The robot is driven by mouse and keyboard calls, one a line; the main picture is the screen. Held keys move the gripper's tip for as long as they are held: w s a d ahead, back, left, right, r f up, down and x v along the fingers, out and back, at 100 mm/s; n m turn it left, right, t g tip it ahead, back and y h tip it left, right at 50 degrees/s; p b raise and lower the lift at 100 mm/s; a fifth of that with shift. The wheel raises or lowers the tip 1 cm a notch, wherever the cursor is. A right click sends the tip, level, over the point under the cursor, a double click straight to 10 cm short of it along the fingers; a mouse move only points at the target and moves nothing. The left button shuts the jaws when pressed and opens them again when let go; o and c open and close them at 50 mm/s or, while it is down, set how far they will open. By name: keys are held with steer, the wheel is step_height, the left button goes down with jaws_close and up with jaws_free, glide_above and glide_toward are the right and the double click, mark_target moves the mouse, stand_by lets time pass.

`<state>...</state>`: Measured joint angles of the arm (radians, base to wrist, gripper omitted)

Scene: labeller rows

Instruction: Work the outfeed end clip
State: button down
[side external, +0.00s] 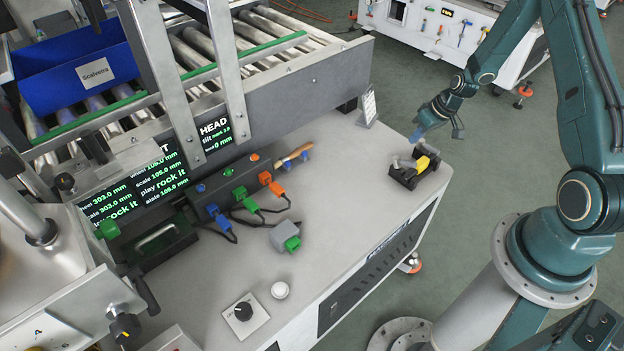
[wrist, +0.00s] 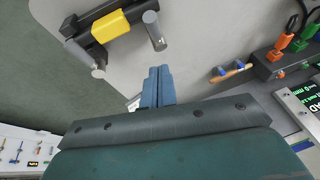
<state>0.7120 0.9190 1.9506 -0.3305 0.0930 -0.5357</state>
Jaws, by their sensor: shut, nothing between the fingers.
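A black clip-like fixture with a yellow middle (side external: 421,163) and grey round posts sits at the far right end of the grey bench top; I take it for the outfeed end clip. In the wrist view the same fixture (wrist: 107,31) is at the upper left, with a grey post at each end. My gripper (side external: 418,135) is above the bench edge, just behind the fixture and apart from it. In the wrist view its blue fingers (wrist: 158,72) are together with nothing between them, to the lower right of the fixture.
A small upright display card (side external: 368,107) stands at the bench's back edge. A wooden-handled tool (side external: 294,156) rests on blue holders. A dark connector box (side external: 227,186) has coloured plugs and cables. The bench between these and the fixture is clear.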

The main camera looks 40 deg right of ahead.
steer(key=f, duration=0.4)
steer(key=shift+s+a, duration=0.3)
steer(key=shift+a, duration=0.1)
steer(key=shift+s+a+f, duration=0.1)
steer(key=shift+s+f, duration=0.2)
steer(key=shift+f, duration=0.3)
steer(key=shift+s, duration=0.1)
steer(key=shift+s+f+t, duration=0.35)
steer(key=shift+s+t, duration=0.05)
steer(key=shift+t, duration=0.3)
steer(key=shift+s+f, duration=0.55)
steer(key=shift+f, duration=0.15)
steer(key=shift+r, duration=0.15)
steer(key=s+v, duration=0.1)
steer(key=v, duration=1.1)
steer(key=shift+s+d, duration=0.25)
